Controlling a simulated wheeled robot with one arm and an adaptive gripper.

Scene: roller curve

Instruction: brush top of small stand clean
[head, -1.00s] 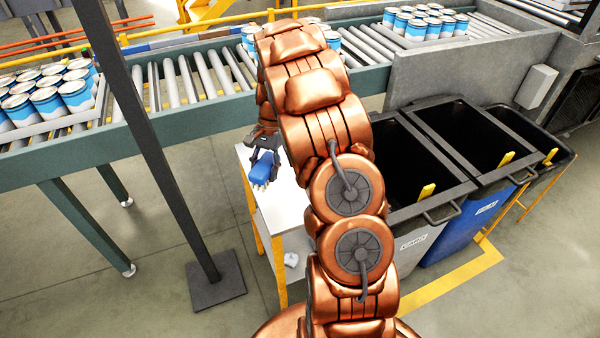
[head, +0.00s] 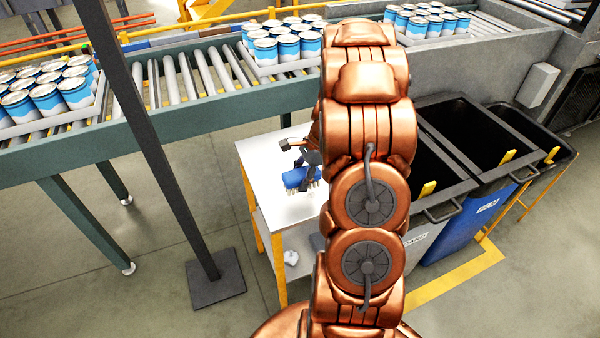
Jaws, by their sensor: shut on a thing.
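The small stand (head: 262,152) has a white top and yellow legs and stands in front of the roller conveyor. My gripper (head: 303,164) is over the middle of its top, shut on a blue brush (head: 298,180). The brush's pale bristles point down at the top; I cannot tell whether they touch it. The right part of the top is hidden behind my arm. The bare part that shows looks white, with no clear debris on it.
A roller conveyor (head: 215,85) with trays of blue and white cans (head: 285,45) runs behind the stand. Black-lined bins (head: 465,135) stand to the right. A dark post (head: 165,170) rises at left. A crumpled white thing (head: 291,257) lies on the stand's lower shelf.

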